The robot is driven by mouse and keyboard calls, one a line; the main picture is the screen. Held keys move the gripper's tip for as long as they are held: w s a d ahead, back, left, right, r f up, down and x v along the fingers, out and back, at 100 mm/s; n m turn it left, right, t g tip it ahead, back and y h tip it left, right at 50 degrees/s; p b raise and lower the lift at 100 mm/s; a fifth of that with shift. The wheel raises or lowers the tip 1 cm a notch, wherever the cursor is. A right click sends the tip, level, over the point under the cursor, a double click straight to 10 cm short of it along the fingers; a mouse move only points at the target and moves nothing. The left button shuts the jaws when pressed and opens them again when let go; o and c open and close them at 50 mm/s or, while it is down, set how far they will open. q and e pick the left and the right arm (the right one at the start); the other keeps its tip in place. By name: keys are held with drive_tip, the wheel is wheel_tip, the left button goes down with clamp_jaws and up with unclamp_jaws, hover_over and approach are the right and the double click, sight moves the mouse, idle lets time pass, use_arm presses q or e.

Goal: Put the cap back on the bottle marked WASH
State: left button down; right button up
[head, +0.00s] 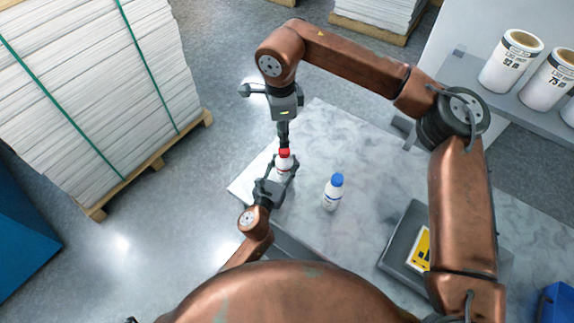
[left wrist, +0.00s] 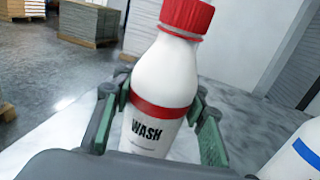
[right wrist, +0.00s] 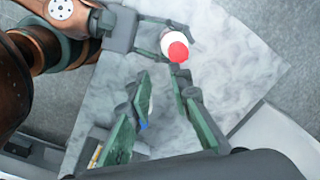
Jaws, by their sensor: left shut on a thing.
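The white bottle marked WASH (left wrist: 150,130) stands upright in my left gripper (head: 281,173), whose fingers close on both sides of its body. Its red cap (left wrist: 187,17) sits on top of the neck in the left wrist view. The red cap also shows in the head view (head: 284,153) and the right wrist view (right wrist: 178,52). My right gripper (head: 283,142) points down just above the cap in the head view. In the right wrist view its fingers (right wrist: 158,82) are apart with nothing between them, and the capped bottle lies beyond their tips.
A second white bottle with a blue cap (head: 331,193) stands on the marble-look table (head: 360,150) to the right. A dark grey tray with a yellow label (head: 400,258) lies further right. Large rolls (head: 511,60) stand on a shelf. Stacked sheets on a pallet (head: 95,75) are at left.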

drive_tip(key=shift+s+r, duration=0.1)
drive_tip(key=shift+r, duration=1.3)
use_arm(q)
drive_tip(key=c, duration=1.1)
unclamp_jaws()
drive_tip(key=shift+s, duration=0.1)
drive_tip(key=v, duration=1.2)
